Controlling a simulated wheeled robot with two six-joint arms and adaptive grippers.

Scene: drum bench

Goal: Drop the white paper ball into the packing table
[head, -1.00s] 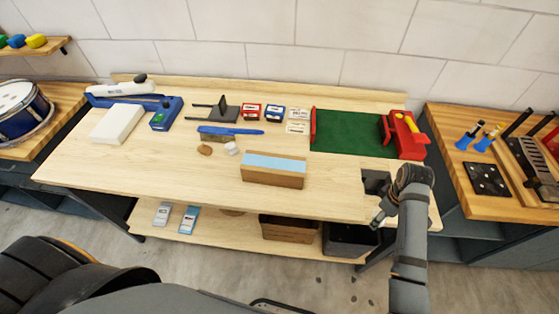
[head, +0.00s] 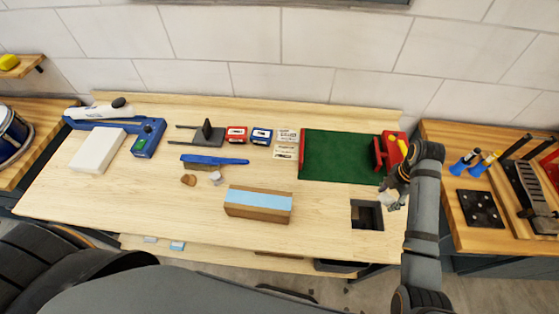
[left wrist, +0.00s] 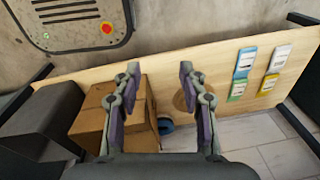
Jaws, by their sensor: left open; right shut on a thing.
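My right gripper (head: 386,193) is at the right end of the wooden packing table (head: 150,210). It is shut on a small pale crumpled thing that looks like the white paper ball (head: 391,201), partly covered by the fingers. The ball is just right of the dark square opening (head: 366,216) in the tabletop; its exact height is hard to tell. My left gripper (left wrist: 158,85) is open and empty in the left wrist view, with the lower shelf behind it. It does not show in the head view.
Another pale lump (head: 216,178) lies by a brown piece (head: 188,180) and a blue brush (head: 214,160). A blue-topped block (head: 258,204) stands mid-table. A green mat with red ends (head: 340,157) lies behind the opening. A cardboard box (left wrist: 110,120) sits on the lower shelf.

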